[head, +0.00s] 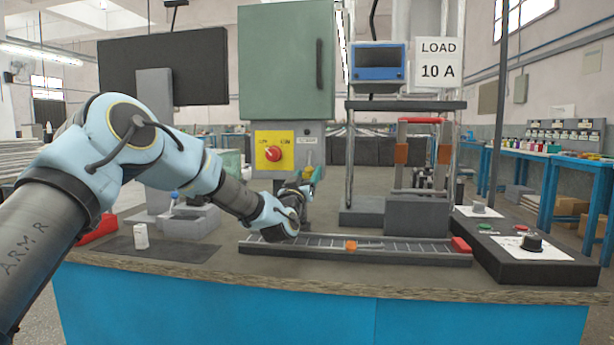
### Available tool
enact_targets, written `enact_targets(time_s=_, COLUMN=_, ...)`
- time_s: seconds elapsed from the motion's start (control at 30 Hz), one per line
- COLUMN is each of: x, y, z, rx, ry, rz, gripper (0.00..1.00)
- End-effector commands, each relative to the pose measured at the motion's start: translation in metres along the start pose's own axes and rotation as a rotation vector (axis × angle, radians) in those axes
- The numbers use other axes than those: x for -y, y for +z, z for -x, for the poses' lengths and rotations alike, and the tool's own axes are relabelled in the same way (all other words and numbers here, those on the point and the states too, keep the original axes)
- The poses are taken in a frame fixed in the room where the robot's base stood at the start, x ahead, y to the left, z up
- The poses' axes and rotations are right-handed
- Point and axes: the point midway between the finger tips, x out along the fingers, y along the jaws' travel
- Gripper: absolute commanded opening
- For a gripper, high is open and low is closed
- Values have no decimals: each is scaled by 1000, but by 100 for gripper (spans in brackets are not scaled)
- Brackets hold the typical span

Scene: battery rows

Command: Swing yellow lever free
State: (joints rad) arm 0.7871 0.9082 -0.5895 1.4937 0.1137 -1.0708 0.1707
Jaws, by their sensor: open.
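My arm reaches in from the left, and my gripper (308,182) is open beside the lower right of the green cabinet. A small yellow piece (308,171), with green next to it, shows at the fingertips. It may be the yellow lever, but it is too small and too covered by my gripper to tell its shape or whether the fingers touch it. A yellow plate with a red knob (273,154) is on the grey box left of my gripper.
The green cabinet (286,60) hangs above. A ridged tray (400,254) with an orange piece (351,246) lies below my wrist. A metal frame (365,170) stands to the right, and a black control box (530,262) is at the bench's right end.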

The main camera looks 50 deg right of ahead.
Motion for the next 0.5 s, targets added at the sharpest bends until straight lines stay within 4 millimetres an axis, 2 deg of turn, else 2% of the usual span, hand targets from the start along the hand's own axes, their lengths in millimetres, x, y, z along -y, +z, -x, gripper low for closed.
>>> enact_targets(time_s=0.27, x=0, y=0, z=7, rx=0, ry=0, rz=-1, gripper=64)
enact_targets(time_s=0.5, x=0, y=1, z=48, rx=3, ry=0, rz=-1, gripper=64)
